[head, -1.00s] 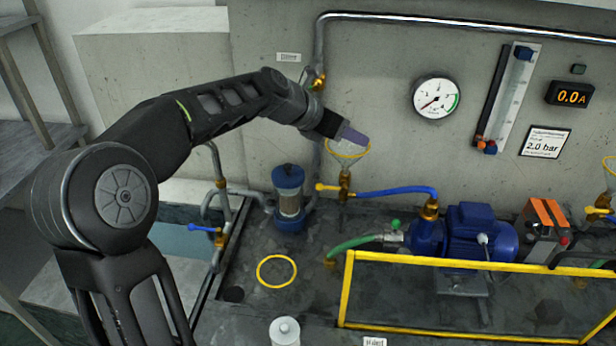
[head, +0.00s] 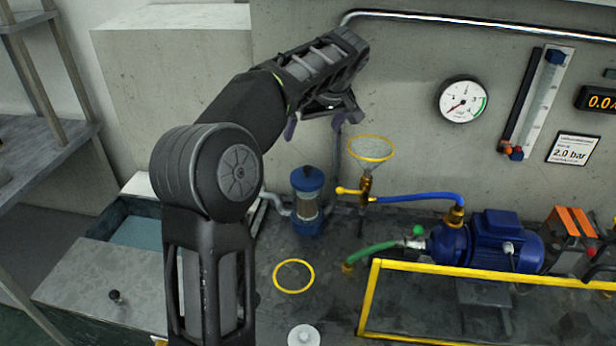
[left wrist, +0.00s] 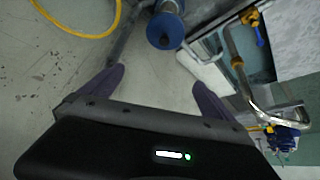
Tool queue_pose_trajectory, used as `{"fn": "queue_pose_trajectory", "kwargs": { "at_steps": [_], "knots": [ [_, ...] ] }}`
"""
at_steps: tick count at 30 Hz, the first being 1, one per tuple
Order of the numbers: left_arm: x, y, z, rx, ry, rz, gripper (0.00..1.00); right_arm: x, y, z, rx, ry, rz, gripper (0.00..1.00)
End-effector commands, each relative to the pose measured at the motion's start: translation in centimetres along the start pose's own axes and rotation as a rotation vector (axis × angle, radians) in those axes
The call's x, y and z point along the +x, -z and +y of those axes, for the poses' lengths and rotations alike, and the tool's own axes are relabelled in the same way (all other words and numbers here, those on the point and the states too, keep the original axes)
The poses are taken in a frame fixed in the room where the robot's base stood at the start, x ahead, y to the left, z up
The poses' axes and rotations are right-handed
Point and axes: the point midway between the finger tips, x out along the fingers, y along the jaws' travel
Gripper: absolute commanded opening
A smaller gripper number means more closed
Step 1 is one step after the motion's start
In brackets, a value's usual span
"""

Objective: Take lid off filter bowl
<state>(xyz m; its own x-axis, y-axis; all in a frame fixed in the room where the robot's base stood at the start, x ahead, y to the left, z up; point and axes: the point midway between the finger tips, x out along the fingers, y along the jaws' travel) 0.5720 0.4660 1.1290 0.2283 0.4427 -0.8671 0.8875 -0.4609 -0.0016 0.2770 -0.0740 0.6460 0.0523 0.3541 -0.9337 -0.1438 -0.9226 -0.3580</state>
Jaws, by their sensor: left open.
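The filter bowl (head: 306,206) is a clear cylinder in a blue base, standing against the wall in the head view. Its blue lid (head: 307,178) sits on top of it. In the left wrist view the lid (left wrist: 165,31) shows from above, beyond the fingers and between them. My left gripper (head: 315,122) is open and empty, above the bowl and apart from it. Its two purple fingers (left wrist: 158,85) are spread wide in the left wrist view. My right gripper is not in view.
A funnel with a yellow rim (head: 371,149) stands just right of the bowl. A yellow ring (head: 294,276) marks the bench in front. A blue pump (head: 490,240) stands behind a yellow rail (head: 470,271) on the right. A water tank (head: 140,232) lies to the left.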

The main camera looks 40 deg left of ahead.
Motion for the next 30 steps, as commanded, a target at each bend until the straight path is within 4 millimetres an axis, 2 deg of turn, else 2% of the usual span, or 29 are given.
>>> {"fn": "queue_pose_trajectory", "kwargs": {
  "at_steps": [5,15,19,23,30],
  "knots": [
    [1.2,-0.7,0.0,0.001,0.002,-0.002,1.00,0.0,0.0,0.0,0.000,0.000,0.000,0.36],
    [7.0,-4.1,-0.1,0.001,0.003,-0.004,1.00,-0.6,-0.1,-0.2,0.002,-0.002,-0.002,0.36],
    [8.8,-4.0,0.0,-0.001,0.001,-0.002,1.00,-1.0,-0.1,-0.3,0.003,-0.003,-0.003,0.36],
    [9.4,-4.0,0.0,-0.002,0.000,-0.001,1.00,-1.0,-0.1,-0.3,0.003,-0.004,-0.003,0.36],
    [9.4,-4.0,0.0,-0.002,-0.001,-0.001,1.00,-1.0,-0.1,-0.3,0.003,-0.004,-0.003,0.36]
  ]
}}
